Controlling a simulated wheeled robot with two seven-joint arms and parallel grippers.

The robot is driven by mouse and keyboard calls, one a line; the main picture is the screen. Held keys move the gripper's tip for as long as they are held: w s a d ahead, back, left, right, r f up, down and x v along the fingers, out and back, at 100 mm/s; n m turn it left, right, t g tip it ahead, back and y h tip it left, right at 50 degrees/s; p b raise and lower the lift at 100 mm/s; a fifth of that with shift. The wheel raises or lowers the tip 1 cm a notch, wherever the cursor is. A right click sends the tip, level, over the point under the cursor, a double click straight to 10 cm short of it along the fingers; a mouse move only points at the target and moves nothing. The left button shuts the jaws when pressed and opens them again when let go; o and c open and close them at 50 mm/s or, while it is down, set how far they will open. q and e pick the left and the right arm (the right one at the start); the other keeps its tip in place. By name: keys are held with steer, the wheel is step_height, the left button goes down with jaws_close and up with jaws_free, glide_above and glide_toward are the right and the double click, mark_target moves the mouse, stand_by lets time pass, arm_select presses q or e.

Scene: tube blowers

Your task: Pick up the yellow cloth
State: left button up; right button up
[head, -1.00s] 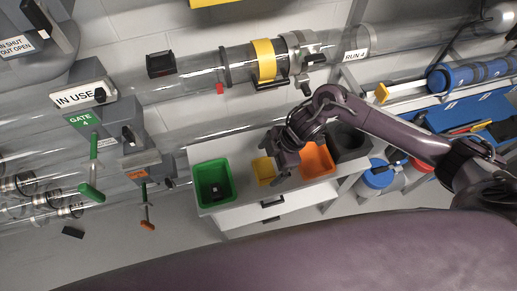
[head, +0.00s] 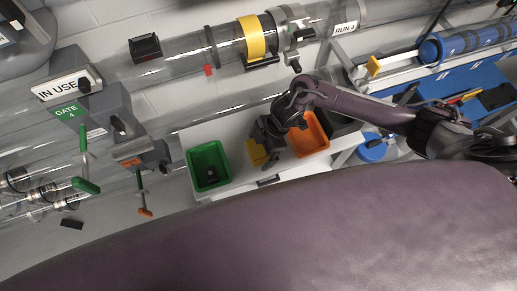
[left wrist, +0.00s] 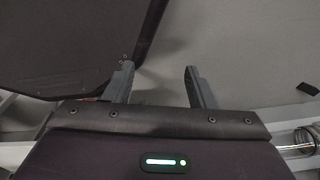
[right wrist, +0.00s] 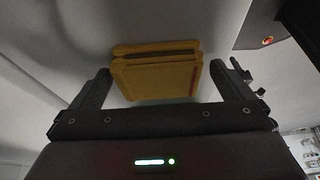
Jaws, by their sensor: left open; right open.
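The yellow cloth (head: 257,152) lies on the white counter between the green bin and the orange bin, partly hidden by my right gripper in the head view. In the right wrist view the cloth (right wrist: 157,72) looks like a folded stack, seen between and just beyond the fingers. My right gripper (head: 268,160) is over the cloth, open and empty; its fingers also show in the right wrist view (right wrist: 165,90), one on either side of the cloth. My left gripper (left wrist: 158,78) is open and empty, with grey floor beyond it; it is not in the head view.
The green bin (head: 194,163) stands left of the cloth and the orange bin (head: 309,136) right of it. Clear tubes with a yellow band (head: 253,38) run above and behind the counter (head: 236,128). Gate handles (head: 84,184) hang at left.

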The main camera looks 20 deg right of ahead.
mark_target(260, 148)
steer(key=c, duration=1)
arm_select(q)
steer(key=shift+s+a+f, duration=0.1)
steer(key=shift+s, duration=0.95)
arm_select(e)
steer(key=shift+r, duration=0.1)
steer(key=shift+r, duration=0.45)
arm_select(q)
steer(key=shift+w+r+p, duration=0.3)
steer(key=shift+r+p, duration=0.55)
steer(key=shift+r, duration=0.05)
arm_select(e)
step_height(260, 148, up, 19)
